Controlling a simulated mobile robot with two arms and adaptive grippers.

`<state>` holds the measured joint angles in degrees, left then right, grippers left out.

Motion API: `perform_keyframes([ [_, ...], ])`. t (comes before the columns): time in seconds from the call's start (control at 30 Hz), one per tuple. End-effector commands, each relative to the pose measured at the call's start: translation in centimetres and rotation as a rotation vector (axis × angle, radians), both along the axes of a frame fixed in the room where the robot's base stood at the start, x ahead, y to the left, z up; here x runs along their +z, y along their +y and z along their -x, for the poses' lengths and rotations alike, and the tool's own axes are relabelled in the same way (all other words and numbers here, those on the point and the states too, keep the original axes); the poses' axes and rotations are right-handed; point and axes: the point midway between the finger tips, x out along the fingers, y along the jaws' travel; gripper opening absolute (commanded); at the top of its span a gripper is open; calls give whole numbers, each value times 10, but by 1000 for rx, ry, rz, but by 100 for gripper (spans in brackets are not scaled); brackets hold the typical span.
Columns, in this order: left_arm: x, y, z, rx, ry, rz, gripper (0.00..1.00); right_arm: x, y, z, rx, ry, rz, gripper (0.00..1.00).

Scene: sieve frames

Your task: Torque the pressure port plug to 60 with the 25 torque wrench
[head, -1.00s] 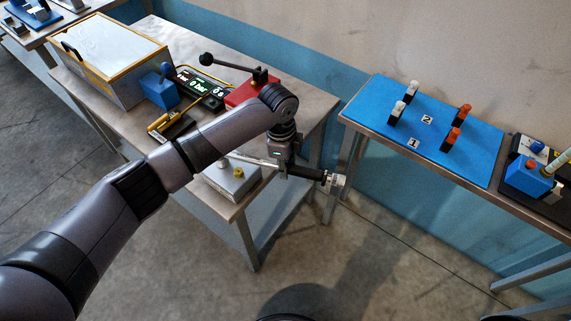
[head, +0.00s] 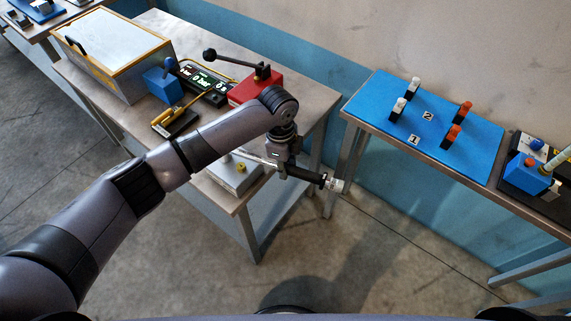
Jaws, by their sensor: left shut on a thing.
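My left gripper (head: 284,165) is shut on a torque wrench by its black handle (head: 304,174), at the front right edge of the left table. The wrench's silver end (head: 335,185) sticks out to the right, past the table edge. Its thin shaft runs left from the gripper, over a light grey block (head: 228,181) with a small yellow part (head: 241,167) on top. The arm and wrench cover part of the block. I cannot tell which part is the pressure port plug, or whether the wrench head touches it. My right gripper is out of view.
On the left table are a lidded box (head: 118,52), a blue block (head: 162,87), a display unit (head: 208,83) and a red block with a black lever (head: 257,85). The right table has a blue mat (head: 382,105) with white and orange holders, and a blue device (head: 527,174).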

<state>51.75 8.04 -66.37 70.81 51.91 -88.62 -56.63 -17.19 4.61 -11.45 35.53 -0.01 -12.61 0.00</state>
Motion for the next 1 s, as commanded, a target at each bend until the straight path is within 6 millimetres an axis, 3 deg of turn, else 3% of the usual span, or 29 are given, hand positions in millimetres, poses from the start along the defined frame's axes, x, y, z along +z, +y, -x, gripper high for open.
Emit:
perform_keyframes([
  [0.4,2,5,12,-69,1,1,0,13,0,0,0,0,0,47],
  [1.0,2,7,16,-95,-1,2,0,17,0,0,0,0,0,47],
])
